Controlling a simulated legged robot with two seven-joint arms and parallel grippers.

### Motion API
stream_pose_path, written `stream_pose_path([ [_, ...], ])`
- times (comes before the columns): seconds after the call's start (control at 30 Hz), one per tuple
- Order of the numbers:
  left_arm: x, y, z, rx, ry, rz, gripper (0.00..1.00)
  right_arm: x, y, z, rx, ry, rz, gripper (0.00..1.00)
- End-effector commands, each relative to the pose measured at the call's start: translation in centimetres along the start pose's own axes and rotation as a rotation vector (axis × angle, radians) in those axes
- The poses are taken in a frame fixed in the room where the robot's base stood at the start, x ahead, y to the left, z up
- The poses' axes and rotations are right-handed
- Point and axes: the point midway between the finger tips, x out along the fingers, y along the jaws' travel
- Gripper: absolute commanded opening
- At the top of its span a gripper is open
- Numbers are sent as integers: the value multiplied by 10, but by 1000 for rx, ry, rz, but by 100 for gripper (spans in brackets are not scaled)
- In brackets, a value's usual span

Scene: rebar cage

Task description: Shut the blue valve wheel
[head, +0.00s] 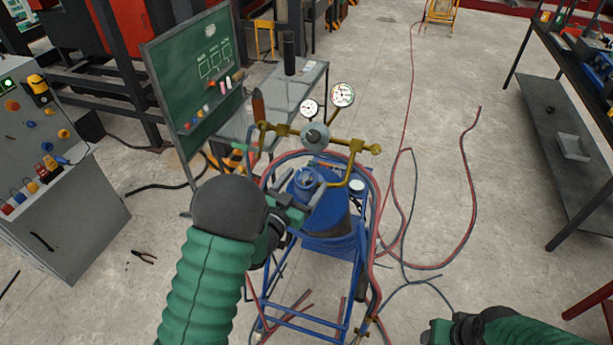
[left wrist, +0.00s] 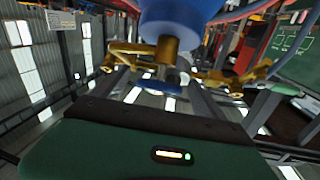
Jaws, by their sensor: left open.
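The blue valve wheel (head: 306,178) is on top of the blue gas cylinder (head: 330,220), below the brass regulator (head: 316,136) with its two round gauges. My left gripper (head: 314,185) is open, its grey fingers spread close to the wheel, one on each side as seen in the head view. I cannot tell whether they touch it. The left wrist view shows a large blue rounded part at the top and brass fittings (left wrist: 160,55) beneath it; the fingertips are hidden there. My right gripper (head: 438,333) is partly visible at the bottom edge, away from the cylinder.
A blue cart frame (head: 312,324) holds the cylinder, with red and dark hoses (head: 476,190) looped around it and over the floor. A green chalkboard (head: 196,75) and grey table (head: 290,85) stand behind. A control cabinet (head: 75,225) is left, a workbench (head: 560,135) right.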

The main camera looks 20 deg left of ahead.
Motion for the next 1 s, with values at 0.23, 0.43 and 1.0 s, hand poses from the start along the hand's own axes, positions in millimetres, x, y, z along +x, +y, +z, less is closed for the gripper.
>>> stream_pose_path([
  [0.23,16,1,0,-1,0,1,82,-4,0,-1,0,0,0,55],
  [0.43,16,1,1,0,0,1,77,-4,0,-1,0,0,0,55],
  [1.0,15,0,1,2,0,3,20,-3,0,-1,0,0,0,55],
])
